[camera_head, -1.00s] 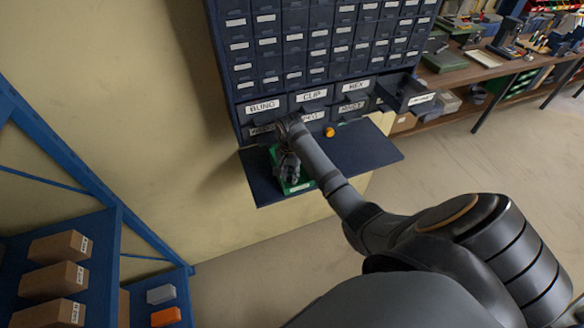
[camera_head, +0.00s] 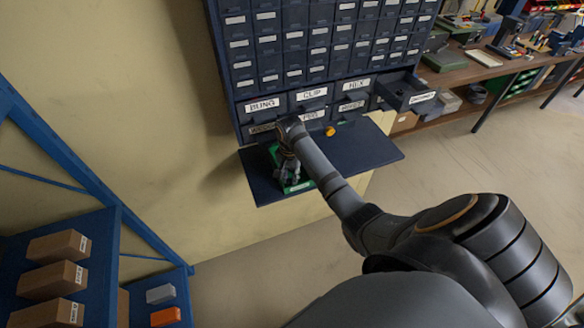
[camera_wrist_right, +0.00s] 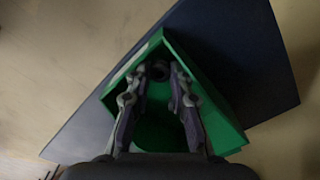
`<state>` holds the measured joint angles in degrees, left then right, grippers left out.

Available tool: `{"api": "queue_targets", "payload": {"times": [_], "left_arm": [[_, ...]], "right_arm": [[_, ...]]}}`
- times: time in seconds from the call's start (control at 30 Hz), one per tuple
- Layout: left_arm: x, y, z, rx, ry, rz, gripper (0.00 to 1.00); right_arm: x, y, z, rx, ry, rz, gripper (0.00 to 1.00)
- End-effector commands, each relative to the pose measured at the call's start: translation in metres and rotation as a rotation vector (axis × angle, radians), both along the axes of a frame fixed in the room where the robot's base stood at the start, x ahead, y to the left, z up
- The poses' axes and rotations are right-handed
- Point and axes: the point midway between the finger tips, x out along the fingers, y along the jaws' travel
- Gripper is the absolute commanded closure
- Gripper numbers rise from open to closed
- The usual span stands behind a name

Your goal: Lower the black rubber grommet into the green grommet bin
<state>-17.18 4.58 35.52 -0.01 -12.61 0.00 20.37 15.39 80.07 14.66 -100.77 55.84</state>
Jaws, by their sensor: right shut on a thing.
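The green grommet bin (camera_head: 299,187) sits on the dark blue shelf below the drawer cabinet, and its inside fills the middle of the right wrist view (camera_wrist_right: 212,98). My right gripper (camera_head: 289,181) is over the bin, with its fingers pointing down into the bin's outline. I cannot tell whether the grommet touches the bin floor. My left gripper is not in view.
The blue shelf (camera_head: 362,150) has free room right of the bin. An orange round object (camera_head: 330,131) lies near its back. The labelled drawer cabinet (camera_head: 310,60) rises behind, with one drawer (camera_head: 404,92) pulled open at right. A blue rack (camera_head: 105,225) with boxes stands at left.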

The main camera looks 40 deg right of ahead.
Motion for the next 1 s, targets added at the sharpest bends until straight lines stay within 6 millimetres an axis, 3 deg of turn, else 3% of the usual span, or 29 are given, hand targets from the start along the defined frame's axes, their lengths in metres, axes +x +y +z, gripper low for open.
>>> {"api": "queue_targets", "payload": {"times": [1.0], "left_arm": [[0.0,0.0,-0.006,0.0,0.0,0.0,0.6]], "right_arm": [[0.0,0.0,-0.016,0.0,0.0,0.0,0.92]]}}
